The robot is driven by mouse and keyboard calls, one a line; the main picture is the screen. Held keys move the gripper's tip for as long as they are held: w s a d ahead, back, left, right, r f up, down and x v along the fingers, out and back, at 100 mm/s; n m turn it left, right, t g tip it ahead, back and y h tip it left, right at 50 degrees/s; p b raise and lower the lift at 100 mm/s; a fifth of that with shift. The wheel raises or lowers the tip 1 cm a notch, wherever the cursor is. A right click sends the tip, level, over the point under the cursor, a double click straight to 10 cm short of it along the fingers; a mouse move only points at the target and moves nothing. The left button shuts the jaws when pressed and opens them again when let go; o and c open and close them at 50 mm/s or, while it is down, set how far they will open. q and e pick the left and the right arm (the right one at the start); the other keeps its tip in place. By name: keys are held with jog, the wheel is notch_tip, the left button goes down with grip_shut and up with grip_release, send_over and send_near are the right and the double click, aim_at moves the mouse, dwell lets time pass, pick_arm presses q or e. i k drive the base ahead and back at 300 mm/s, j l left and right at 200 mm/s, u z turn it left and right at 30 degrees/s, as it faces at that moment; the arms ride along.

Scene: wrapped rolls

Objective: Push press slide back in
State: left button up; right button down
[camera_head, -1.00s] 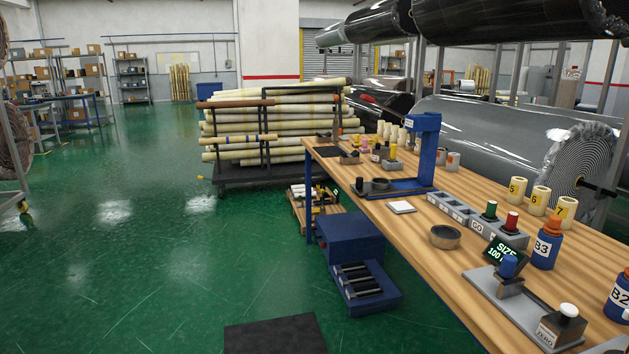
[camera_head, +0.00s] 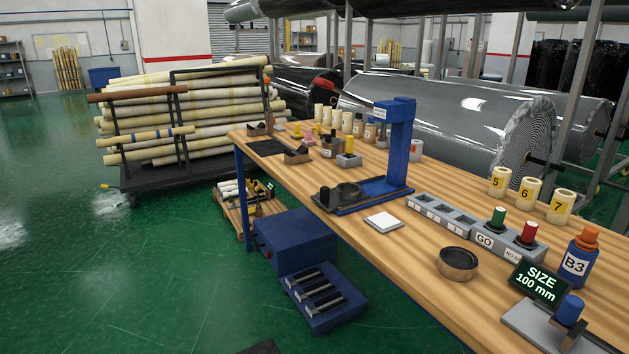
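The blue press (camera_head: 399,145) stands upright on the wooden workbench (camera_head: 305,210), with a head at the top of its column and a blue base (camera_head: 382,186). A dark slide (camera_head: 335,203) extends from the left end of the base, outside the space under the press head. It carries a black knob (camera_head: 324,195) and a dark round ring (camera_head: 348,190). How far the slide reaches into the base cannot be told. Neither of my grippers is in view, so nothing is seen touching the slide.
A white square pad (camera_head: 383,222) lies in front of the press. A grey tray (camera_head: 443,211), GO and NO GO gauges (camera_head: 507,240), a dark ring (camera_head: 458,263) and a SIZE display (camera_head: 540,283) are to the right. A blue step unit (camera_head: 323,297) stands on the floor by the bench.

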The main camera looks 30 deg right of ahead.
aim_at(345, 194)
jog(key=i+j+z, duration=0.1)
jog(key=i+z, duration=0.3)
jog(key=i+j+z, duration=0.2)
jog(key=i+z, duration=0.2)
jog(key=i+j+z, duration=0.2)
jog(key=z, duration=0.3)
jog(key=i+j+z, duration=0.25)
jog(key=z, duration=0.25)
jog(key=i+j+z, duration=0.15)
jog(key=j+z, duration=1.3)
jog(key=i+l, duration=0.05)
jog(key=l, duration=0.05)
